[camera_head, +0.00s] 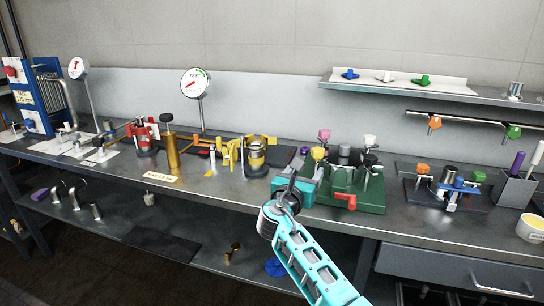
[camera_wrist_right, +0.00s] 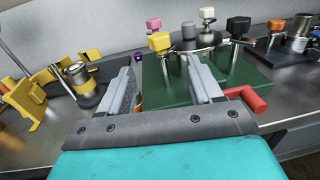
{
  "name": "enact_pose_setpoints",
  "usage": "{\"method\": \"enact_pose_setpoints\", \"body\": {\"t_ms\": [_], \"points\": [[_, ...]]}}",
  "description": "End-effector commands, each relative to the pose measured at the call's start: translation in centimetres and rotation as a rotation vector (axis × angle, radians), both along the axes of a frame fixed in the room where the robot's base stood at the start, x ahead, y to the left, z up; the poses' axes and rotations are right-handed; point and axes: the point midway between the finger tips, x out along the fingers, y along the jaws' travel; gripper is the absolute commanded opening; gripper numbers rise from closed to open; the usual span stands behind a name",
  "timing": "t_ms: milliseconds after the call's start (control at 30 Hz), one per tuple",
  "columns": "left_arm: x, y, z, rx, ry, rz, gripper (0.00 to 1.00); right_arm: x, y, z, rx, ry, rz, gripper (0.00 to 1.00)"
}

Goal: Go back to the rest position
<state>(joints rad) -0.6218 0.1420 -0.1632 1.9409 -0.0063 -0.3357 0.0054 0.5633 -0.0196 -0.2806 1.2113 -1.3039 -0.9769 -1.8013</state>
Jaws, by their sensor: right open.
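My right gripper (camera_wrist_right: 165,85) is open in the right wrist view, its two fingers apart with nothing between them. It points toward the green block (camera_wrist_right: 157,102), which carries posts with a yellow knob (camera_wrist_right: 159,41) and other coloured knobs, and has a red handle (camera_wrist_right: 246,99) on its front right. In the head view my teal right arm comes up from the bottom right, and the gripper (camera_head: 303,180) is at the left edge of the green block (camera_head: 372,202). I cannot tell whether it touches the block. My left gripper does not show in either view.
The metal bench (camera_head: 225,192) runs across the view. Left of my gripper stand a yellow-banded cylinder (camera_head: 256,158), yellow fittings (camera_head: 229,152) and a brass pump (camera_head: 171,148). On the right are a blue-handled fitting (camera_head: 455,186) and a tool holder (camera_head: 516,189). A shelf (camera_head: 480,97) hangs above.

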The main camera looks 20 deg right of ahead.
Motion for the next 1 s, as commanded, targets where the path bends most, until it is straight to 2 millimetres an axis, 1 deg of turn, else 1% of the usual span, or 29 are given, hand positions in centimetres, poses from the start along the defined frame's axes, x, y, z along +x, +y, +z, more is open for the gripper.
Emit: {"method": "enact_pose_setpoints", "body": {"t_ms": [67,133,167,267,300,367,400,467,500,567,600,667,700,767,800,900,1000], "points": [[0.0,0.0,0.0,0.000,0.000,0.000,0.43,-0.1,0.0,-0.3,0.009,-0.001,0.003,0.65],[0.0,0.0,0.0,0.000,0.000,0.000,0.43,-0.5,0.1,-1.5,0.055,-0.005,0.016,0.65],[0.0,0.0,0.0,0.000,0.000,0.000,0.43,-0.8,0.1,-2.4,0.093,-0.010,0.026,0.65],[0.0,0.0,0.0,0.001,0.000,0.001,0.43,-2.7,0.4,-7.0,0.300,-0.037,0.064,0.65],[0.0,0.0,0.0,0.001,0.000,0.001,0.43,-3.9,0.7,-9.2,0.416,-0.054,0.079,0.65],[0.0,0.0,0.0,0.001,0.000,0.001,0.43,-6.0,1.2,-12.7,0.614,-0.084,0.090,0.65],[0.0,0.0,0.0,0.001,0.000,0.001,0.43,-7.6,1.7,-14.8,0.754,-0.107,0.091,0.65],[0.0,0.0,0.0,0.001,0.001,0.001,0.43,-10.1,2.4,-17.6,0.962,-0.144,0.077,0.65],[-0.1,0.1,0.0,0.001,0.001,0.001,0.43,-11.8,2.9,-19.3,1.101,-0.169,0.059,0.65],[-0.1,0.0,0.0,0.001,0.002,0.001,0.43,-14.5,3.6,-21.4,1.309,-0.211,0.017,0.65],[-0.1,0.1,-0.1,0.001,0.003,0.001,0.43,-16.4,4.1,-22.6,1.446,-0.240,-0.019,0.65],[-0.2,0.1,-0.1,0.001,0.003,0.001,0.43,-19.3,4.9,-24.0,1.650,-0.286,-0.086,0.65],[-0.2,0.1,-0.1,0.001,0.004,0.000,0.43,-21.2,5.4,-24.7,1.784,-0.320,-0.140,0.65],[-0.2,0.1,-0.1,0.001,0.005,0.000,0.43,-24.0,6.0,-25.4,1.976,-0.374,-0.233,0.65],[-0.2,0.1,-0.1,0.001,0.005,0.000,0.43,-25.8,6.5,-25.7,2.096,-0.411,-0.300,0.65],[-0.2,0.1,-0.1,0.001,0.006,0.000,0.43,-29.6,7.3,-25.8,2.351,-0.502,-0.470,0.65],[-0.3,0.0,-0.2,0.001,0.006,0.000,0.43,-32.2,7.8,-25.5,2.528,-0.580,-0.618,0.65]]}}
